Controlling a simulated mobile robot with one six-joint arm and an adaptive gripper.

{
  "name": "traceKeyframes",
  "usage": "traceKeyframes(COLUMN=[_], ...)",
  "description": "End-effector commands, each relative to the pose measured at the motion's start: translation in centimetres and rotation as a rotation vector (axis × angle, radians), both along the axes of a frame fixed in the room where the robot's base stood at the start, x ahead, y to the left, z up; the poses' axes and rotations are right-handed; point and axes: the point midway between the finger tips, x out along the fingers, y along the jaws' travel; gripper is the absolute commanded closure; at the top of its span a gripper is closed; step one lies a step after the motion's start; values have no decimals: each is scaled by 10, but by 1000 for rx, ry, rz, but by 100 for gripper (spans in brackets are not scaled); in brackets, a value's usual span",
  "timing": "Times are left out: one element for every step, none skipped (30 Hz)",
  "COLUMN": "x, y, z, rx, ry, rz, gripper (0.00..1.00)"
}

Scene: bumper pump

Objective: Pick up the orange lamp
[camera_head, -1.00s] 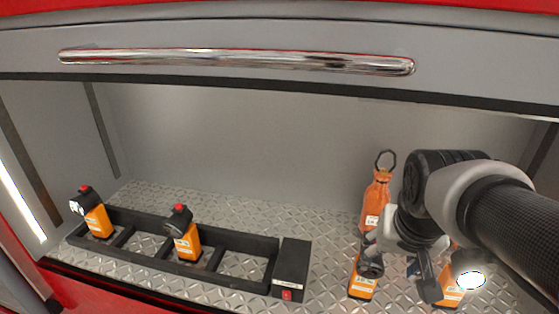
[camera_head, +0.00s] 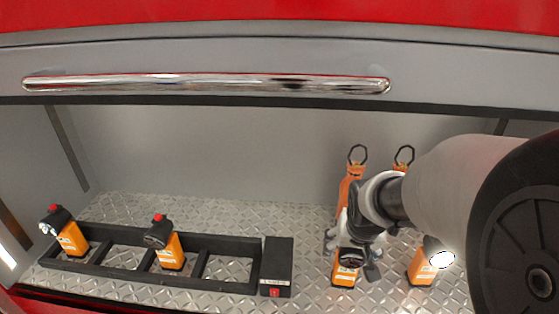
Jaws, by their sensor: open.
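Several orange lamps with black heads are in the head view. One lamp (camera_head: 345,277) stands on the metal floor right below my gripper, its head partly hidden. Another lamp (camera_head: 421,267) with a bright lit face stands to its right, partly behind my arm. Two more lamps, one at the far left (camera_head: 72,238) and one further right (camera_head: 171,250), sit upright in the black rack. My gripper (camera_head: 352,252) is open, with its fingers to either side of the nearest loose lamp's head. I cannot tell whether they touch it.
The black rack (camera_head: 208,243) has empty slots and a box end with a red switch. Two orange items with dark rings, one left (camera_head: 352,183) and one right (camera_head: 402,166), stand behind my gripper. A shutter with a chrome handle (camera_head: 205,86) hangs above the compartment.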

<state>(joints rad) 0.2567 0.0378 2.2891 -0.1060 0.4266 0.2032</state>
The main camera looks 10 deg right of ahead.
Motion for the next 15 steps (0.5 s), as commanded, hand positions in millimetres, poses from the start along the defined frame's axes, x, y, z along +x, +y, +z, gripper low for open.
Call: traceKeyframes(x=[0,1,2,3,4,6,7,8,11,12,14,15,16,16,17], y=[-1,-1,-3,-4,-5,-7,-8,-10,-11,-11,-11,-12,-12,-12,-12], z=[-3,-4,-9,-12,-16,-22,-26,-30,-36,-39,-42,-45,-47,-48,-48], rx=[1,0,1,1,1,2,1,2,0,0,0,0,0,1,0], ry=[2,2,3,5,5,6,5,6,4,4,3,2,2,2,0], rz=[0,0,-1,-1,-1,-1,-1,-1,1,1,1,1,1,0,0], gripper=[28,28,28,28,28,28,28,28,28,28,28,28,28,28,28])
